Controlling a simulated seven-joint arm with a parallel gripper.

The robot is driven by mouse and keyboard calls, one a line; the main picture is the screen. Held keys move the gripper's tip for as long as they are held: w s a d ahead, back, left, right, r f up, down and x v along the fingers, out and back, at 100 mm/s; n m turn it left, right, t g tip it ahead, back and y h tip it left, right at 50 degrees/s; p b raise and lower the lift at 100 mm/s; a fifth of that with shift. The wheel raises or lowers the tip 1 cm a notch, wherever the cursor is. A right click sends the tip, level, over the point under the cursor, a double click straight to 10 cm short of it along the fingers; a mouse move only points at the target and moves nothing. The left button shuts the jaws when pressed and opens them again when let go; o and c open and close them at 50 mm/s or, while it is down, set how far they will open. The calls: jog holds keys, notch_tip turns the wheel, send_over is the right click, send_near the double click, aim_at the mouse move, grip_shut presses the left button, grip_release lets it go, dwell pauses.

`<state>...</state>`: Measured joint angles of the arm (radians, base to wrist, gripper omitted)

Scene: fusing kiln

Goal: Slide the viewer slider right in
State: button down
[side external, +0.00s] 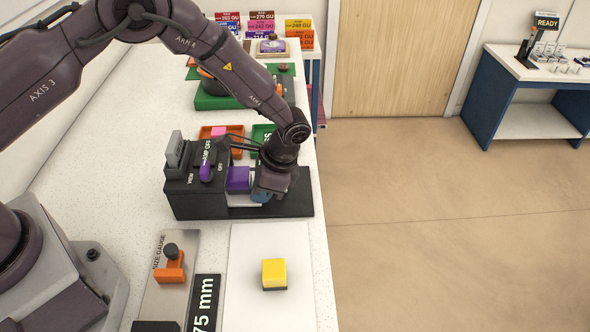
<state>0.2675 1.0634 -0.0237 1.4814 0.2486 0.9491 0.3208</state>
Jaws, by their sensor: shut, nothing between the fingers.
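A black device (190,200) with a "LAMP OFF" label and a "VIEW" label stands on the white bench. A small purple knob (206,172) sits on its top, and a grey upright piece (175,152) stands at its left end. A larger purple block (238,179) sits at the right side of its body, above a pale strip. I cannot tell for certain which part is the viewer slider. My gripper (264,192) is shut and points down over the right part of the device, just right of the purple block. A blue piece (260,197) shows by the fingertips, which are partly hidden.
A yellow block (274,273) on a white board and a size gauge (158,285) with an orange slider lie in front. Orange (236,131) and green trays stand behind the device. The bench's right edge is close to my gripper, with open floor beyond.

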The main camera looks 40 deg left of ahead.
jog(key=shift+w+d+f, duration=0.1)
jog(key=shift+w+d, duration=0.9)
jog(key=shift+d, duration=0.1)
jog(key=c, duration=1.8)
grip_release()
jog(key=v, duration=0.9)
jog(key=shift+r, duration=0.35)
jog(key=shift+c, duration=0.2)
jog(key=o, duration=0.9)
jog(key=shift+t+h, duration=0.5)
jog(key=shift+h, duration=0.4)
jog(key=a+r, duration=0.1)
jog(key=w+a+r, duration=0.2)
jog(key=r, duration=0.1)
jog(key=shift+w, duration=0.1)
jog(key=shift+o, duration=0.2)
jog(key=f+m, duration=0.1)
jog(key=f, duration=0.2)
jog(key=w+d+f+m+t+h, duration=0.1)
jog(key=f, duration=0.3)
jog(key=w+d+f+m+t, duration=0.1)
jog(key=f, duration=0.3)
jog(key=shift+f+m, duration=0.1)
jog(key=shift+m, duration=0.2)
jog(key=shift+c, duration=0.5)
